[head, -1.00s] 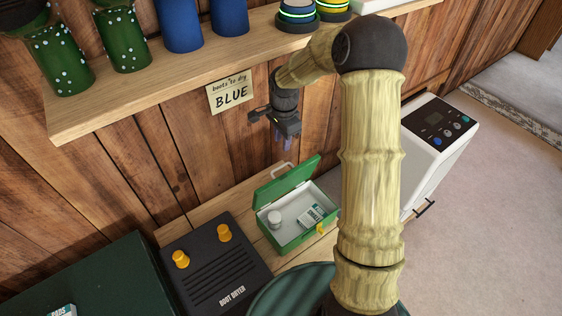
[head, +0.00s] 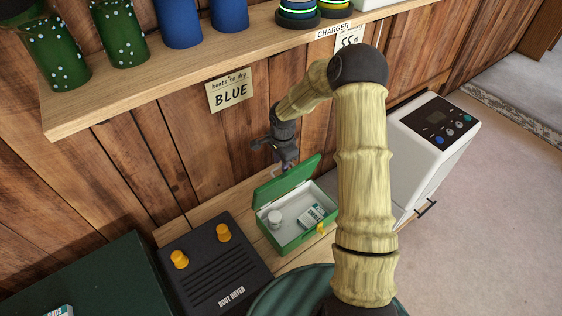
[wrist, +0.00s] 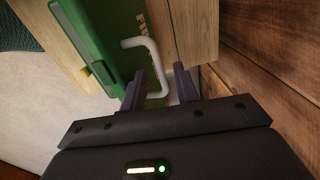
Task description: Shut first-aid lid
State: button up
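The green first-aid box (head: 292,244) stands on the wooden bench with its lid (head: 286,185) raised and tilted back toward the wall. A white jar (head: 274,217) and a small printed packet (head: 311,215) lie inside. My gripper (head: 286,168) is behind the raised lid, close to its upper edge. In the wrist view the lid's green outside (wrist: 118,35) shows partly cut-off lettering and a white handle (wrist: 157,62). The fingers (wrist: 158,85) are apart, with part of the handle showing between them. I cannot tell whether they touch it.
A black boot dryer (head: 215,265) with orange knobs stands left of the box. A wooden shelf (head: 110,100) with boots runs above my gripper, along the plank wall. A white appliance (head: 425,150) stands to the right. My arm covers the bench right of the box.

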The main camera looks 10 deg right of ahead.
grip_shut()
